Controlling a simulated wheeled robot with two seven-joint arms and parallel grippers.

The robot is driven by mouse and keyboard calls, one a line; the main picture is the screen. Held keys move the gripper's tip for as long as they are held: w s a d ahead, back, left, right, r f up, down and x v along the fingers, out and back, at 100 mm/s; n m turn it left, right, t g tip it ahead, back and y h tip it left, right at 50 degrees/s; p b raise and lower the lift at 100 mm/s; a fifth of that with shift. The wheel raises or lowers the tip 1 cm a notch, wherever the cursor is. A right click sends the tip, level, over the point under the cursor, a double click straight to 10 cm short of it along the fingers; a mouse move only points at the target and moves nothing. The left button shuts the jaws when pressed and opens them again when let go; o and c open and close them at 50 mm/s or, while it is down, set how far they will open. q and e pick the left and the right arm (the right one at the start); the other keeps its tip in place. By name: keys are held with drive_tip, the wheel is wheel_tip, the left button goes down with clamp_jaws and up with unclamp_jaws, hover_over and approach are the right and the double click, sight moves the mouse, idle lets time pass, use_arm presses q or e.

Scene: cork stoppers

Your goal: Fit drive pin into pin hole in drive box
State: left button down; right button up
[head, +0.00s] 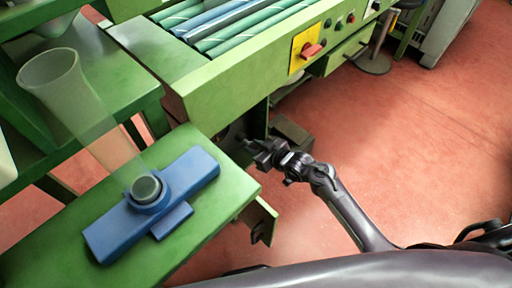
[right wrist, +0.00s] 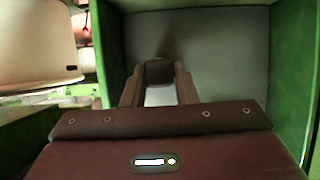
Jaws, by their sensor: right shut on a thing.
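My right gripper (head: 256,148) reaches under the green machine, beside its dark green leg. In the right wrist view its two fingers (right wrist: 158,88) are shut on a small dark brown piece, seemingly the drive pin (right wrist: 159,71). Ahead of the fingers is a grey panel (right wrist: 225,55) framed by green walls, which may be the drive box. A dark shadow falls on the panel just above the held piece. I cannot make out a pin hole, nor whether the pin touches the panel. My left gripper is not in view.
A green table (head: 212,214) at left carries a blue fixture (head: 110,236) with a clear tapered tube (head: 85,110). The green machine (head: 235,88) holds green and blue rods and has a red switch (head: 312,50). Red floor (head: 430,130) is open at right.

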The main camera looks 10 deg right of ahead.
drive_tip(key=shift+w+a+b, duration=0.35)
drive_tip(key=shift+w+a, duration=0.15)
drive_tip(key=shift+w, duration=0.3)
idle(0.9)
